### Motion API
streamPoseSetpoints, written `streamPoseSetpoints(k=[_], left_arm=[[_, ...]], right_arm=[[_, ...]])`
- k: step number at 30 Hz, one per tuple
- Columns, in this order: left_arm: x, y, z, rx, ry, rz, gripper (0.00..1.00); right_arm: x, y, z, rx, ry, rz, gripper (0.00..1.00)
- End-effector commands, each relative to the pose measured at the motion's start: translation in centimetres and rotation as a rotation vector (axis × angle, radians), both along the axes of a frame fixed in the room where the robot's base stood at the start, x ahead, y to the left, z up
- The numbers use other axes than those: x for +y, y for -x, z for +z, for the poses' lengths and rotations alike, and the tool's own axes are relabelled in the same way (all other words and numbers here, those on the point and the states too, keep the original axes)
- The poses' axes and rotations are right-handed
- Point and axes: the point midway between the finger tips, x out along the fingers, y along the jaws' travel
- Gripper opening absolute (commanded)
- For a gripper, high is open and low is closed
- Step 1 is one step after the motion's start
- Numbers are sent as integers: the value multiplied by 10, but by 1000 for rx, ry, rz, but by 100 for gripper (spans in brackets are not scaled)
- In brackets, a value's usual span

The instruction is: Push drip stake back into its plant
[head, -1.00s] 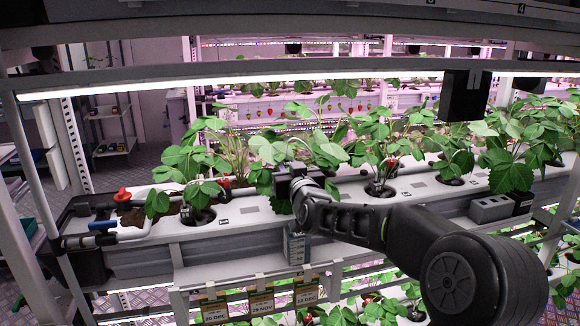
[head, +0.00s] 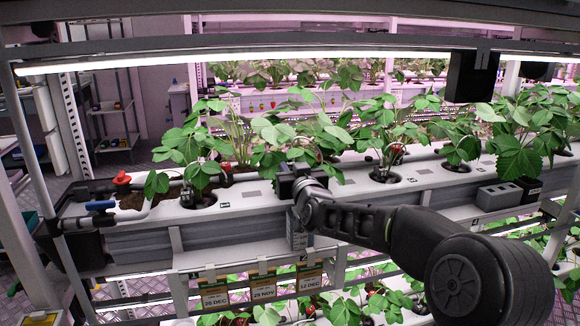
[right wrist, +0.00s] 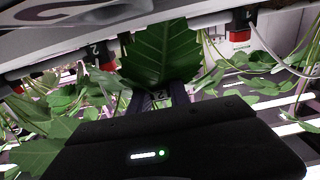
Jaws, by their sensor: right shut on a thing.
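My right gripper (head: 296,172) is at the middle of the white planting trough (head: 262,207), low against a leafy strawberry plant (head: 290,132). In the head view the stake is hidden by my gripper and leaves. My left gripper is not in view.
Other plants stand in holes along the trough, one at left (head: 196,148) and one at right (head: 390,125). A lamp bar (head: 250,66) runs above. A grey block (head: 499,196) sits at right; date cards (head: 263,288) hang below.

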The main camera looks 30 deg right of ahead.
Motion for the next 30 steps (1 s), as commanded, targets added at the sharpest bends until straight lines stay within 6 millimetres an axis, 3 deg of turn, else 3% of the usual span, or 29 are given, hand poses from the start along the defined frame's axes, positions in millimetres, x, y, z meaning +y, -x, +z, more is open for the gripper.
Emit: streamPoseSetpoints(k=[30], left_arm=[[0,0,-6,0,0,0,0]], right_arm=[[0,0,-1,0,0,0,0]])
